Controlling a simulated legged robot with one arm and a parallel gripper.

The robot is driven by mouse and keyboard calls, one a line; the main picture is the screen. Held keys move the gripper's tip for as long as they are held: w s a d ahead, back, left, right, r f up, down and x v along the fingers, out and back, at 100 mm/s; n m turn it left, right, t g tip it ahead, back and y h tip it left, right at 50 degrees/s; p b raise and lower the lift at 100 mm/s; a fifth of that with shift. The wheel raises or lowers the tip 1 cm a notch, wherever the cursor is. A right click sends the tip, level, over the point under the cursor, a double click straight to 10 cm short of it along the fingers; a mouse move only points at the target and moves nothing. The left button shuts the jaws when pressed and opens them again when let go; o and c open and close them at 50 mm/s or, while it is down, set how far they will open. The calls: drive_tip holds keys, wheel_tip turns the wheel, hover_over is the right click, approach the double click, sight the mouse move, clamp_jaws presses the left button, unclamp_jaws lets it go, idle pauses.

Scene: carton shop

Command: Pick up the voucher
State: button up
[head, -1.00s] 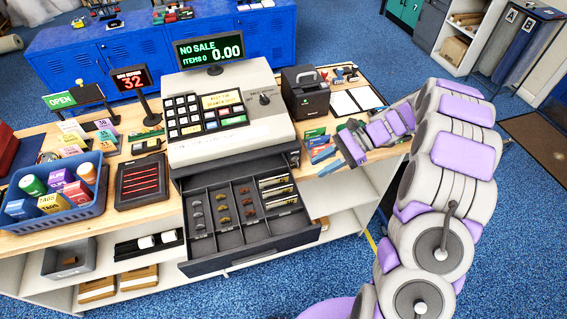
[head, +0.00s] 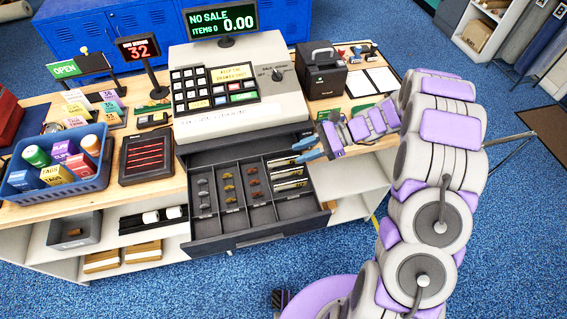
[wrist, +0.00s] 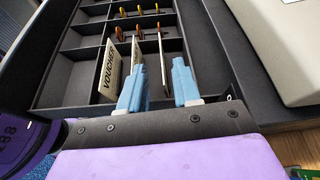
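A cream card reading VOUCHER (wrist: 110,70) stands on edge in a compartment of the open till drawer (head: 262,238). Two more thin cards stand to its right in the wrist view, their faces mostly unreadable. In the head view the pale cards (head: 290,184) fill the drawer's right column. My gripper (head: 297,152) is open over the right side of the drawer, by these cards. In the wrist view its blue fingers (wrist: 158,66) are apart; the rightmost card appears between them, and the VOUCHER card is left of both. Contact cannot be told.
The cash register (head: 235,90) stands directly behind the drawer. Other drawer compartments hold coins. A black box (head: 320,70) stands right of the register. A blue basket (head: 60,195) and a black tray (head: 147,157) are on the counter's left. Floor in front is clear.

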sight(285, 159)
drive_tip(key=shift+b+x, duration=0.8)
drive_tip(key=shift+x, duration=2.35)
drive_tip(key=shift+w+d, duration=0.1)
drive_tip(key=shift+w, duration=0.05)
clamp_jaws()
